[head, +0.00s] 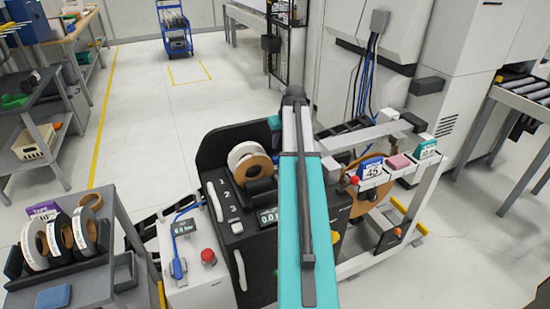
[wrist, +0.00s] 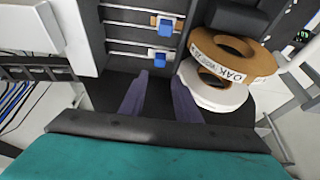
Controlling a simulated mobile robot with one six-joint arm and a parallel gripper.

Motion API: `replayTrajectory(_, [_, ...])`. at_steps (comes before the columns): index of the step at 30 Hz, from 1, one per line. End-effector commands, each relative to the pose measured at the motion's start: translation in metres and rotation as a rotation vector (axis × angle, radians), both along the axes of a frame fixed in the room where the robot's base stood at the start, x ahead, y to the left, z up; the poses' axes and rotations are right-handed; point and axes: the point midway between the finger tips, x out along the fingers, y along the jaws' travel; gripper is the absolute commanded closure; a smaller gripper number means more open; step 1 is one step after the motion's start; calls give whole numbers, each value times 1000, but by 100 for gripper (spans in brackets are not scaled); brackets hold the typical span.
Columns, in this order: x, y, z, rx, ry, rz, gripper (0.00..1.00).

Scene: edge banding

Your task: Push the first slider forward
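In the wrist view, two sliders with blue knobs sit on pale horizontal rails in a dark panel. The upper slider (wrist: 165,27) has a tan block beside its blue knob. The lower slider (wrist: 160,59) shows mostly its blue knob. No number shows beside them, so I cannot tell which is the first. My gripper (wrist: 159,77) has its two dark fingers apart with nothing between them. The lower knob appears just beyond the fingertips, between them in the picture; contact cannot be made out. In the head view, my gripper and the sliders cannot be made out.
A brown tape roll marked OAK (wrist: 236,58) and a white roll (wrist: 212,90) stand close to the right of my fingers. The head view shows a black machine (head: 222,150) numbered 1, 2, 3, and a tape cart (head: 100,284) at left.

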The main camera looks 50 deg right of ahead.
Motion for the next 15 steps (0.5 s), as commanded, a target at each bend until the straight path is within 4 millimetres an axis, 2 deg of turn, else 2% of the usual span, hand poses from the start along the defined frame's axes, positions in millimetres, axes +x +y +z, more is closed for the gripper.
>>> replayTrajectory(15, [21, -7, -50, 1, 2, 1, 70])
